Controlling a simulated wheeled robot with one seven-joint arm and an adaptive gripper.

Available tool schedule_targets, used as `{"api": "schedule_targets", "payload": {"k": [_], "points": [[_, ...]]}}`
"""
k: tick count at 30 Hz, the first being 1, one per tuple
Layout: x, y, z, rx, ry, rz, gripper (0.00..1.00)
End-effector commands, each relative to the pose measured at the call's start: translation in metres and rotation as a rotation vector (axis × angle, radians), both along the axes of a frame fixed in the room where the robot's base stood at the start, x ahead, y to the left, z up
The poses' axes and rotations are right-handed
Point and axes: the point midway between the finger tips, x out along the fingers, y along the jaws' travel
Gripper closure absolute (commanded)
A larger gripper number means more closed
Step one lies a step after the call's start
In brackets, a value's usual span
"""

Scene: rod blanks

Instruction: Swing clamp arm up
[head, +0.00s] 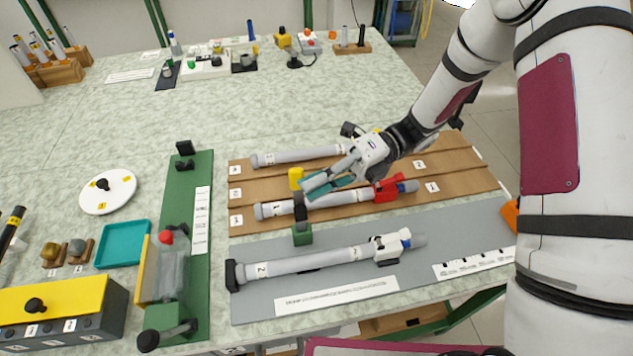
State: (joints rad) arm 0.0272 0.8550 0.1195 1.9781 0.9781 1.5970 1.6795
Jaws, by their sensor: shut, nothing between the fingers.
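A small clamp stands at the front edge of the brown rack, with a green base (302,236) and a dark upright arm (300,207). A yellow cylinder-shaped knob (296,177) shows just above and behind that arm. My gripper (307,187) is shut and empty, reaching in from the right over the grey rod marked 1 (340,198), close to the right of the knob. Teal surfaces show at its fingers. I cannot tell whether the fingers touch the clamp arm or knob. The gripper hides part of the rod and the rack behind.
Another rod (295,156) lies behind on the brown rack (240,184). Rod 2 (310,262) lies on the grey mat (400,290) in front. A green fixture (205,170) with a red knob (166,237), a teal tray (122,245) and a white disc (95,204) stand left.

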Motion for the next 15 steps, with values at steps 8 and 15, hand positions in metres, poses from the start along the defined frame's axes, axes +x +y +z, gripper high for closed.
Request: {"api": "schedule_targets", "payload": {"k": [8,15], "points": [[0.010,-0.001,0.002,0.005,-0.016,-0.022,1.00],[0.029,-0.031,0.003,0.001,-0.015,-0.023,1.00]]}}
